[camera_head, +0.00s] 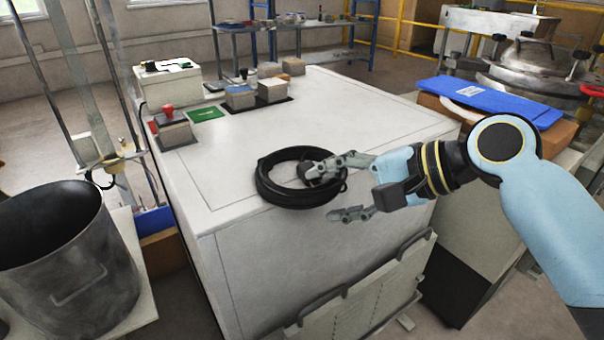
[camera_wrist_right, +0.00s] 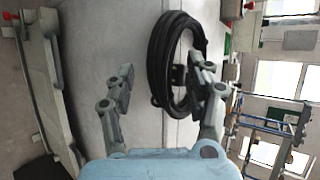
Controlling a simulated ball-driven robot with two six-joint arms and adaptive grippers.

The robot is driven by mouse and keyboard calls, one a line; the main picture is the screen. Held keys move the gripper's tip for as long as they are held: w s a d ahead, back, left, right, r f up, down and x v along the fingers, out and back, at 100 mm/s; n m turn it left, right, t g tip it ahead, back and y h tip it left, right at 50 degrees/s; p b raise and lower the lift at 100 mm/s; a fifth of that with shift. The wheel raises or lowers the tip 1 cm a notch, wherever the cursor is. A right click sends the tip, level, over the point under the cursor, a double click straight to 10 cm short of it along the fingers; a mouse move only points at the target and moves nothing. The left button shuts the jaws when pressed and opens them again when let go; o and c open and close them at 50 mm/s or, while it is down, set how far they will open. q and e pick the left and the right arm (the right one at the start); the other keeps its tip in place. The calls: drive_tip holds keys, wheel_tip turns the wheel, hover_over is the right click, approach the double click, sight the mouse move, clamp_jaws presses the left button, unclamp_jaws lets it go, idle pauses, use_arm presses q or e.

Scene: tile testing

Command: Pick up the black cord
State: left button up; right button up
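The black cord (camera_head: 284,191) is a round coil lying near the front edge of the white table (camera_head: 235,195) in the head view. It also shows upright in the turned right wrist view (camera_wrist_right: 160,58), ahead of the fingers. My right gripper (camera_head: 335,192) is at the coil's right side with its fingers spread. In the head view one finger overlaps the coil's right part and the other is in front of the table edge. In the right wrist view (camera_wrist_right: 162,82) the fingers are wide apart with nothing gripped. I cannot tell whether a finger touches the cord. My left gripper is not in view.
Several small blocks (camera_head: 240,97) and a red-topped block (camera_head: 172,128) stand at the table's back and left. A large metal pot (camera_head: 70,270) is at the left. A blue panel (camera_head: 488,100) lies at the right. The table's middle is clear.

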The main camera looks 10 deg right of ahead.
clamp_jaws()
